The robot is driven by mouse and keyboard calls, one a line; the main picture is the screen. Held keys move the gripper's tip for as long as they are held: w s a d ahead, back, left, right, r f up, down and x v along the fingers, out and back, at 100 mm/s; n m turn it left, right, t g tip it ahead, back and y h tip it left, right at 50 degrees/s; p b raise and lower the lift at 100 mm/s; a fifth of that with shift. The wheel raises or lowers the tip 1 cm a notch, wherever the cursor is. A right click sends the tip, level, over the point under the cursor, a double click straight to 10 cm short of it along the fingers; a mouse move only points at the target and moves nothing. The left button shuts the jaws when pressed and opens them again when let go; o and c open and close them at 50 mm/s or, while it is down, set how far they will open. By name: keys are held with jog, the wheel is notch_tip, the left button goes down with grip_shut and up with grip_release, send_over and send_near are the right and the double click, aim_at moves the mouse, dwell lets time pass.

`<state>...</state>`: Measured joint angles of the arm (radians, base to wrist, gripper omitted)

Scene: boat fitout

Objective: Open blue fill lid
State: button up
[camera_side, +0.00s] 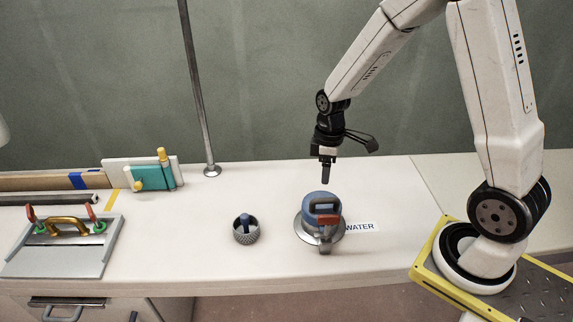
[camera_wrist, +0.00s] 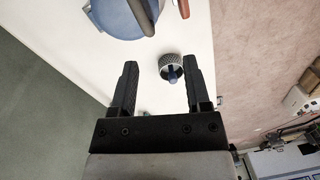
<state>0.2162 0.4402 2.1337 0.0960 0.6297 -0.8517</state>
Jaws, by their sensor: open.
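The blue fill lid (camera_side: 319,200) sits on a round metal flange (camera_side: 303,231) on the white counter, with a dark handle on top and a red part at its front. A white label reading WATER (camera_side: 361,227) lies to its right. The lid also shows at the top of the wrist view (camera_wrist: 118,14), cut off by the frame edge. My gripper (camera_side: 326,180) is above the lid in the side view, apart from it. In the wrist view its two fingers (camera_wrist: 158,85) are spread wide with nothing between them touching.
A small knurled grey cup with a blue peg (camera_side: 246,232) stands left of the lid. A thin metal post (camera_side: 197,90) rises behind. A grey panel with a brass handle and red levers (camera_side: 60,262) lies far left, near a teal block (camera_side: 152,177). Counter between is clear.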

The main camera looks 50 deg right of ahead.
aim_at(325, 195)
jog(key=shift+w+d+f+n+g+y, duration=0.25)
jog(key=shift+w+d+f+n, duration=0.2)
jog(key=shift+d+f+n, duration=0.3)
jog(key=shift+w+d+f+n+g+y, duration=0.2)
jog(key=shift+w+d+f+n, duration=0.3)
jog(key=shift+d+f, duration=0.35)
jog(key=shift+s, duration=0.1)
jog(key=shift+s+a+f, duration=0.15)
jog(key=shift+a+f, duration=0.05)
jog(key=shift+f, duration=1.05)
jog(key=shift+s+a+f, duration=0.15)
jog(key=shift+s+f, duration=0.05)
jog(key=shift+f, duration=1.05)
jog(key=shift+s+a+f, duration=0.15)
jog(key=shift+a+f, duration=0.05)
jog(key=shift+f, duration=1.05)
grip_shut()
